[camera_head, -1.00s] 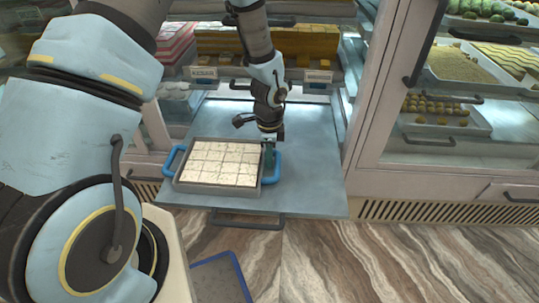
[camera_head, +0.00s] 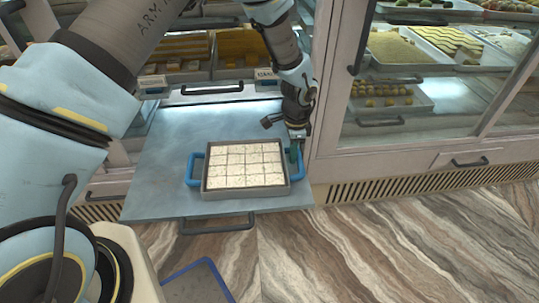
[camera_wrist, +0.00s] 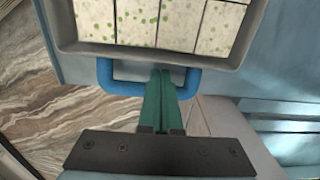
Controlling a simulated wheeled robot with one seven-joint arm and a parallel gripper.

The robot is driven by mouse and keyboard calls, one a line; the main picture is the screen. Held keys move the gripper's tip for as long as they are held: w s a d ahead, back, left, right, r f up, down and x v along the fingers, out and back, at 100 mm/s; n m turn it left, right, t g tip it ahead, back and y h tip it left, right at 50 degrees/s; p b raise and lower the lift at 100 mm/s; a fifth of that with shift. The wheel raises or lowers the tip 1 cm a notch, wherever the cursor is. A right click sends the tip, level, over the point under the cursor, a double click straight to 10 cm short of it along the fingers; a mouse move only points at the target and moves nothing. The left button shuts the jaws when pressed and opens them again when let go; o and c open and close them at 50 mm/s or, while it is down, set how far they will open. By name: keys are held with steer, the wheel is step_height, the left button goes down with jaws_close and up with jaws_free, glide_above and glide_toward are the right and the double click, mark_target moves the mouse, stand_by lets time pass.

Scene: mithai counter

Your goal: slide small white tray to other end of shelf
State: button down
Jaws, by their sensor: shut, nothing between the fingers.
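The small tray (camera_head: 247,191) is light grey with a grid of speckled white sweets and a blue handle at each end. It lies flat near the right end of the pulled-out blue-grey shelf (camera_head: 160,165), with its left handle (camera_head: 190,170) toward the bare left part. My gripper (camera_head: 295,152) points down at the tray's right end. In the wrist view, the green fingers (camera_wrist: 164,76) are together with nothing between them. They cross the blue handle (camera_wrist: 118,88), with their tips over its loop; whether they touch it is unclear.
A glass cabinet (camera_head: 420,110) with trays of sweets stands close to the right of the shelf. More sweets (camera_head: 240,48) sit behind the shelf. A shelf pull handle (camera_head: 217,228) juts from the front edge. A blue-edged panel (camera_head: 200,285) lies low in front. The shelf's left part is clear.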

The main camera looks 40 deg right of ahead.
steer(key=shift+s+d, duration=0.3)
steer(key=shift+d, duration=0.2)
step_height(320, 180, up, 10)
steer(key=p, duration=0.7)
